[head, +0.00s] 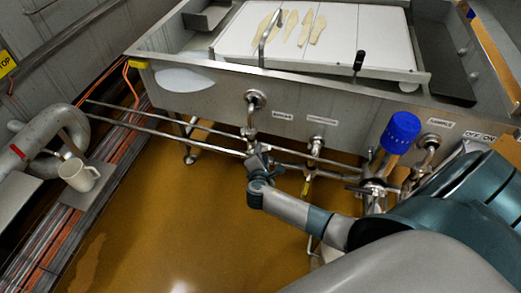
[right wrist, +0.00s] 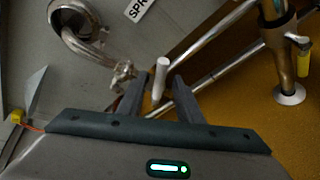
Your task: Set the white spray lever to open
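The white spray lever (right wrist: 161,78) shows in the right wrist view as a short pale handle beside a metal valve (right wrist: 123,76) on a bent pipe. A label beginning "SPR" (right wrist: 138,8) is on the tub wall above it. My right gripper (right wrist: 157,82) is open, with one finger on each side of the lever and visible gaps between. In the head view my right gripper (head: 254,152) is at the lower end of the left outlet pipe (head: 253,105); the lever cannot be made out there. My left gripper is not in view.
A steel tub (head: 190,98) with a white board (head: 345,40) fills the back. A blue-topped handle (head: 400,130) and other pipes stand to the right. The ochre floor (head: 170,235) in front is mostly clear.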

